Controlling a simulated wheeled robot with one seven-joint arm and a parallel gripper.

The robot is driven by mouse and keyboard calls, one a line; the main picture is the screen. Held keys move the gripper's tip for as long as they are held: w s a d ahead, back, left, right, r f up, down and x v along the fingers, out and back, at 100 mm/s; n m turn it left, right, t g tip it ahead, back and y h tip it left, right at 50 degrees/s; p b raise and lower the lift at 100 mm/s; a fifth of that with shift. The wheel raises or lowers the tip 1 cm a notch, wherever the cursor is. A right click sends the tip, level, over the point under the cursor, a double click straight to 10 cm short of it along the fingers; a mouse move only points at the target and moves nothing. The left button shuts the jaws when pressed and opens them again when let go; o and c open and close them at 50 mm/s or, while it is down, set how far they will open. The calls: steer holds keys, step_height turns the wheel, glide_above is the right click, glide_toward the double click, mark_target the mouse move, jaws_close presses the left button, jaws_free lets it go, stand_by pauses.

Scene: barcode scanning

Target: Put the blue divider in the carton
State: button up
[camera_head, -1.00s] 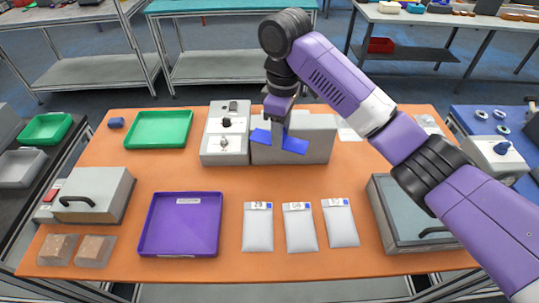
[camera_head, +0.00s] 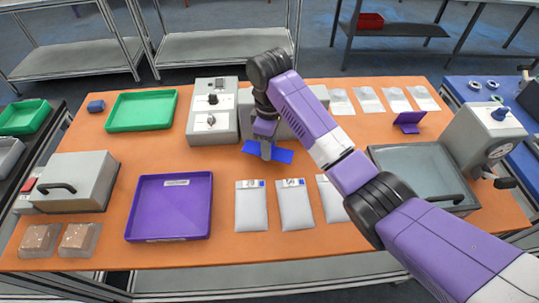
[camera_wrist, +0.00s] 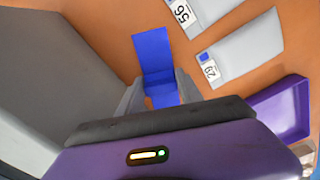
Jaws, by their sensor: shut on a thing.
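The blue divider (camera_head: 281,155) is a bent flat blue piece held in my gripper (camera_head: 266,152) over the middle of the orange table. In the wrist view the divider (camera_wrist: 152,50) shows between the two grey fingers of my gripper (camera_wrist: 157,92), which is shut on it. A grey box (camera_head: 312,118) stands behind my gripper, partly hidden by my arm. I cannot tell whether this box is the carton. The divider appears apart from it, nearer the table's front.
White packets (camera_head: 251,207) lie in front of the divider, beside a purple tray (camera_head: 170,238). A grey control box (camera_head: 211,128) and a green tray (camera_head: 141,127) are at the back left. A grey glass-topped case (camera_head: 420,168) and a purple stand (camera_head: 408,121) are right.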

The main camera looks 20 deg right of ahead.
mark_target(270, 162)
steer(key=shift+f, duration=2.1)
steer(key=o, duration=1.3)
steer(key=shift+f, duration=0.1)
